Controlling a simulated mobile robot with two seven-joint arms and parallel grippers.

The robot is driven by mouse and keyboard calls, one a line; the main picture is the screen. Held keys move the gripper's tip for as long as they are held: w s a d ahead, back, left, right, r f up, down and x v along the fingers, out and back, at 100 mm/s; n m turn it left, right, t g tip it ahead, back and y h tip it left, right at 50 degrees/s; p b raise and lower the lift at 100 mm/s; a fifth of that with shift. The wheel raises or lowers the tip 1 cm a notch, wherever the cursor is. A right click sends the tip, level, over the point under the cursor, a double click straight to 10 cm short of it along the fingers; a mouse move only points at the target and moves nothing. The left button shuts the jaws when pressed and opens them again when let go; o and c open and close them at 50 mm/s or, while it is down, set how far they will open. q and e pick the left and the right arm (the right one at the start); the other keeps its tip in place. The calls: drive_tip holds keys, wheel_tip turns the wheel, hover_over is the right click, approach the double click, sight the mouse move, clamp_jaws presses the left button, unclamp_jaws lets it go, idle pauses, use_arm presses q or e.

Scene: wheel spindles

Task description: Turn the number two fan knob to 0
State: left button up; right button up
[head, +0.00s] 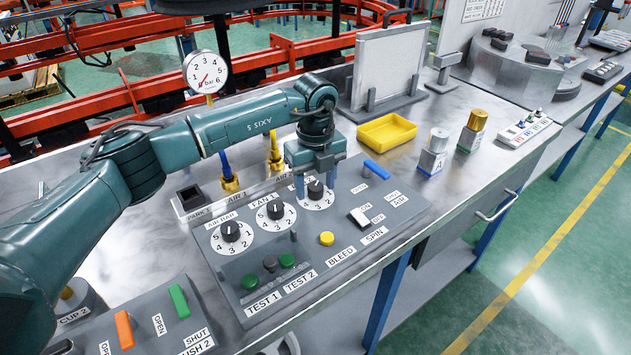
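The control panel (345,228) has three black knobs on round white dials in a row. The left knob (230,231) has an AIR BAR label, and the middle knob (275,209) has a FAN label. The third knob (316,190) is at the right end of the row; its label is hidden behind my gripper, so I cannot read it as fan two. My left gripper (316,183) points down over this third knob, its blue fingers apart on either side of it. I see no clear contact. The dial numbers there are partly covered. My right gripper is out of view.
A gauge (206,72) stands behind. A yellow tray (387,132) lies beyond the panel.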

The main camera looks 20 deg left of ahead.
sight(315, 186)
use_arm(q)
drive_tip(key=shift+r, duration=0.1)
wheel_tip(315, 186, up, 13)
drive_tip(key=shift+b, duration=0.4)
drive_tip(key=shift+s, duration=0.1)
idle(0.3)
